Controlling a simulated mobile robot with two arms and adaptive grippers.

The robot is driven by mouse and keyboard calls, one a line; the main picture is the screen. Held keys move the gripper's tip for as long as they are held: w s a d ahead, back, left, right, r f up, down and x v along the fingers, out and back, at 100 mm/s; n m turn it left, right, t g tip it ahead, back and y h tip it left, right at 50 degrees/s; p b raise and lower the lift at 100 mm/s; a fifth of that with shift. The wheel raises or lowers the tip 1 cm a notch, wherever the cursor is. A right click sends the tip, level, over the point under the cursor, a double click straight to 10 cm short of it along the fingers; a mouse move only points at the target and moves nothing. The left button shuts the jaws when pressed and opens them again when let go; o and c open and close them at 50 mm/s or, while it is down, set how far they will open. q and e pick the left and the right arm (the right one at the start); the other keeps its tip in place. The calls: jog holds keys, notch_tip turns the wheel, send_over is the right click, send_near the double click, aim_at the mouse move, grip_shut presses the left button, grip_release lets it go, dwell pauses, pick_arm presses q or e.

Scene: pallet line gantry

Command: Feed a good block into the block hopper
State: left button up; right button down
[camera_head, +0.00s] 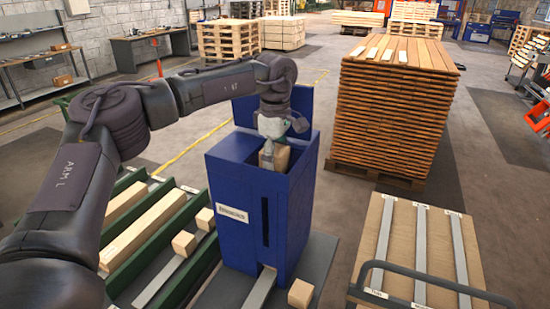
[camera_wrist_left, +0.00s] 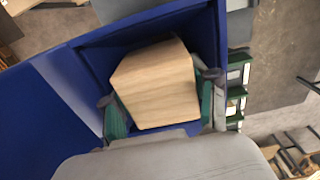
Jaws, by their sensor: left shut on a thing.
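The blue block hopper (camera_head: 238,218) stands upright in the middle of the head view, with an open top and a white label on its front. My left gripper (camera_head: 272,153) reaches down into the hopper's top opening. It is shut on a wooden block (camera_wrist_left: 157,85), whose sides are between the fingers in the left wrist view (camera_wrist_left: 160,103). The block is within the blue walls of the opening, slightly turned relative to them. Whether it touches anything below is hidden. My right gripper is not in view.
Loose wooden blocks lie at the hopper's foot (camera_head: 300,293) and on the green-railed rack (camera_head: 184,243) at left. A cart (camera_head: 398,235) with metal strips stands at right. A tall stack of boards (camera_head: 392,110) stands behind it. Floor beyond the hopper is partly clear.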

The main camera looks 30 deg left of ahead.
pick_arm(q)
jog(key=shift+f, duration=0.4)
jog(key=o, duration=1.3)
jog(key=shift+c, duration=0.2)
jog(key=shift+r, duration=0.2)
notch_tip(320, 180, up, 12)
jog(key=shift+f, duration=0.1)
jog(key=shift+f, duration=0.1)
